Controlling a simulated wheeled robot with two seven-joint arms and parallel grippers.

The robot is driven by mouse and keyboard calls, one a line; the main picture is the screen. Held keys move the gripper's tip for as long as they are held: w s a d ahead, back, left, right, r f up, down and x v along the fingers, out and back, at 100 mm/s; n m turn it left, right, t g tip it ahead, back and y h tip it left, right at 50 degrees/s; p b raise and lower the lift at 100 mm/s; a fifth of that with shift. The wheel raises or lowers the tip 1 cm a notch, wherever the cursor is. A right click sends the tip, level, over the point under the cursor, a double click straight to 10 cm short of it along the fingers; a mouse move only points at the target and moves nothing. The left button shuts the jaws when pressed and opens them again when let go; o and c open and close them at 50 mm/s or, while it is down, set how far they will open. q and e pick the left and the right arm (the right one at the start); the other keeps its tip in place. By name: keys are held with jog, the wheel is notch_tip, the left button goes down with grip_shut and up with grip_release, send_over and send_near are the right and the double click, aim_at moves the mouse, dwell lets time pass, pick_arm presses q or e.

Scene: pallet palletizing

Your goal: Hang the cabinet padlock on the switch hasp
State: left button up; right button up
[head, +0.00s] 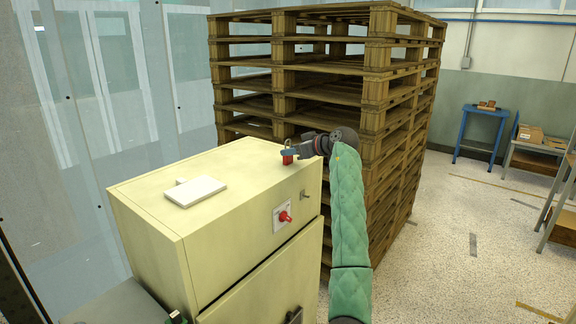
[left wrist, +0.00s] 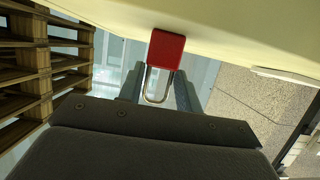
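The red padlock (head: 287,160) stands at the far right part of the cream cabinet's top (head: 240,170), its steel shackle upward. In the left wrist view its red body (left wrist: 166,50) is at my fingertips, with the shackle pointing back between the fingers. My left gripper (head: 290,153) reaches in from the right; its fingers lie on either side of the shackle, with gaps showing, so it looks open. The red switch (head: 284,217) on its white plate is on the cabinet's front; the hasp's detail is too small to tell. My right gripper is not in view.
A white flat object (head: 196,191) lies on the cabinet top. A small knob or lock (head: 304,195) sticks out of the front, right of the switch. A tall pallet stack (head: 376,90) stands close behind. A blue stand (head: 480,130) is far right, with open floor before it.

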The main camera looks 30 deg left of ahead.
pick_arm(q)
jog(key=shift+c, duration=0.9)
jog(key=shift+r, duration=0.2)
jog(key=shift+r+p, duration=0.35)
jog(key=shift+r, duration=0.65)
